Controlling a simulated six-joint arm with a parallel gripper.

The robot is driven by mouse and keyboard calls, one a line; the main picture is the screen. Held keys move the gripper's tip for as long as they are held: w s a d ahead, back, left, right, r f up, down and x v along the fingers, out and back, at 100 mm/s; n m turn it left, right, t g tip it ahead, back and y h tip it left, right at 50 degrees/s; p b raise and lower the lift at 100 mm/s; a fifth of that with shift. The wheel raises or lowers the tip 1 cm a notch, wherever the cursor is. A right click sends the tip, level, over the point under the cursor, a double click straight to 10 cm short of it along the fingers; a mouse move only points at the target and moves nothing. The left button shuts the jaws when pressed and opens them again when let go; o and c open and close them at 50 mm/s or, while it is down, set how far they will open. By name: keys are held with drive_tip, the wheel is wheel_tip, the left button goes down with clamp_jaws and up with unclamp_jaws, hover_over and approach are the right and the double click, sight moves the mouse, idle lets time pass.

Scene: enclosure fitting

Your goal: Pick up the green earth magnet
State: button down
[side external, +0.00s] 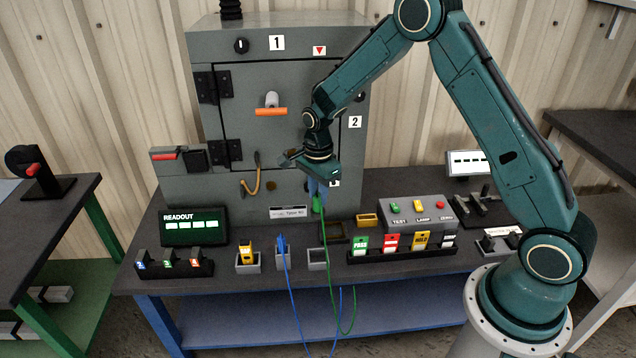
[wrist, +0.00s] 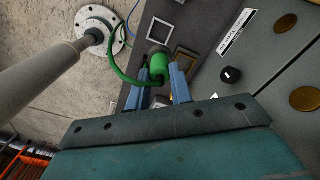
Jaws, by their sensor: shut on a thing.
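The green earth magnet (side external: 317,207) is a green cylinder with a green cable trailing down over the table's front edge. In the wrist view the green magnet (wrist: 158,68) sits between the two blue fingers, its dark end facing away from the wrist. My gripper (side external: 317,190) is shut on it and holds it above the table, in front of the grey enclosure (side external: 285,160). The fingers also show in the wrist view (wrist: 161,76). The fingers partly hide the magnet's upper part in the side view.
A blue plug (side external: 282,246) with a blue cable and a yellow item (side external: 245,252) stand in grey holders. An empty grey holder (side external: 317,260) is beside them. A rack of coloured tags (side external: 391,243) and a button box (side external: 418,210) are to the right. A readout (side external: 194,227) is left.

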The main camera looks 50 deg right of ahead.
drive_tip(key=shift+r, duration=0.55)
drive_tip(key=shift+f, duration=0.1)
